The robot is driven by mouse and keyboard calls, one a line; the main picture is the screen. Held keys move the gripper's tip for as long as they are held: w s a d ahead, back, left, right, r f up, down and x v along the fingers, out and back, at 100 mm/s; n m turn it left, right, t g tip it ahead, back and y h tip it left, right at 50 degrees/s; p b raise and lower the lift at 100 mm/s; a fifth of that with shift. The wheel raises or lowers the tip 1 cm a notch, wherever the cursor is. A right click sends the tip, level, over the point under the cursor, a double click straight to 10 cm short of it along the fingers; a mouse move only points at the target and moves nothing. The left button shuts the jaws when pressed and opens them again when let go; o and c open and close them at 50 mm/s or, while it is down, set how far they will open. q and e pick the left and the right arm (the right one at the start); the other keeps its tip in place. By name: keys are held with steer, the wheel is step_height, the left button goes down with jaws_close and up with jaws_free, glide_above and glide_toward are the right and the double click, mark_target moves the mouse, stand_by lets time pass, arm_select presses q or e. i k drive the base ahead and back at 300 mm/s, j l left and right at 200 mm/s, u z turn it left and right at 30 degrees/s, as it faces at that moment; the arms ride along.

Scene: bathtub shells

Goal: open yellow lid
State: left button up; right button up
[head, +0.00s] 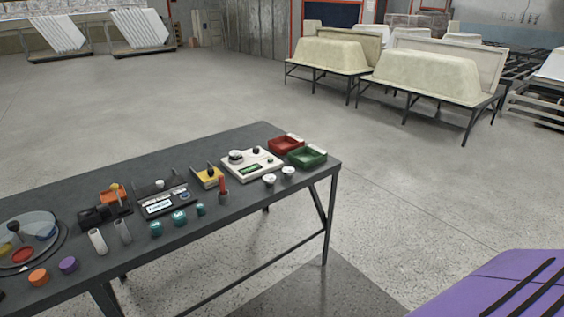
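A small box with a yellow top (207,178) sits near the middle of the dark table, towards its right part. A dark knob or handle stands on the yellow top. The top looks flat and closed on the box, though it is too small to be sure. No other clear yellow lid shows. Neither of my grippers is in view.
The long dark table (125,175) runs from lower left to centre. Around the yellow-topped box stand a white device (252,165), a red cylinder (222,187), teal pieces (179,217), a red tray (284,145) and a green tray (307,157).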

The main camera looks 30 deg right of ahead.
mark_target(210, 174)
steer(key=i+l+z, duration=0.55)
steer(key=i, duration=0.15)
steer(key=i+l+z, duration=0.1)
steer(key=i+z, duration=0.15)
steer(key=i, duration=0.15)
